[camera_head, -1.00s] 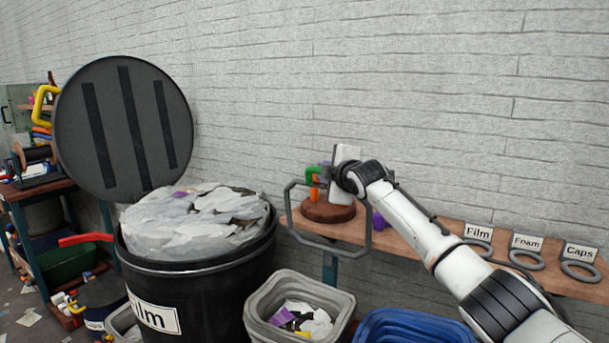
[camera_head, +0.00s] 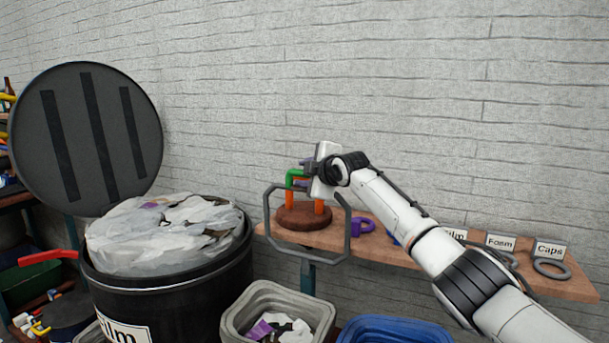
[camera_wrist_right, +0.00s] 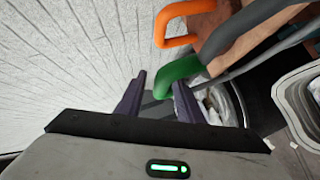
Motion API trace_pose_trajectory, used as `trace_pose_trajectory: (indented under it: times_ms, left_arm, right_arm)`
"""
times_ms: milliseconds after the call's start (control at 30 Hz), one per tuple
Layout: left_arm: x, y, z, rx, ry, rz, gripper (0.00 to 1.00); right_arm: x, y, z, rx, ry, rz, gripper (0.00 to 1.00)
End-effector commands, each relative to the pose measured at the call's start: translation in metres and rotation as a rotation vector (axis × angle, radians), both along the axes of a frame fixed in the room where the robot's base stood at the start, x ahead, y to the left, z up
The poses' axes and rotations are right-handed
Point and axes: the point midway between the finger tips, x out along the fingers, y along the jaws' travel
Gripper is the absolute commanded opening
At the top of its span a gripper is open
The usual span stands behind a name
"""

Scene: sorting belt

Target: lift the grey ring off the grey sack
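A whitish-grey sack or film heap (camera_head: 165,236) fills the black barrel at left; I cannot tell whether it is the grey sack. Grey rings lie on the shelf by the labels, one at the Caps card (camera_head: 551,269). No ring is seen resting on the sack. My left gripper is out of view.
The wooden shelf (camera_head: 390,253) runs along the wall, with a purple clamp (camera_head: 362,227) on it. The round lid (camera_head: 87,140) stands up behind the barrel (camera_head: 170,300). A grey bin (camera_head: 240,318) and a blue bin (camera_head: 395,328) stand in front of the shelf.

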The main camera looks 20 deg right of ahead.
Motion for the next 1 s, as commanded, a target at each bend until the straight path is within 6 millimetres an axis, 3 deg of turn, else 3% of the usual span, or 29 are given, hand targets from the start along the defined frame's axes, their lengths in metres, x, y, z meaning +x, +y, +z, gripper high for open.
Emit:
trace_pose_trajectory:
  times_ms: [467,1000]
  left_arm:
    - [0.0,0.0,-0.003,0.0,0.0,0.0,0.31]
    - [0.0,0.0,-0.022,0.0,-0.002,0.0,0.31]
  right_arm:
    - [-0.007,-0.002,-0.004,-0.004,0.01,-0.002,0.36]
    - [-0.075,0.001,0.02,-0.004,0.001,0.001,0.36]
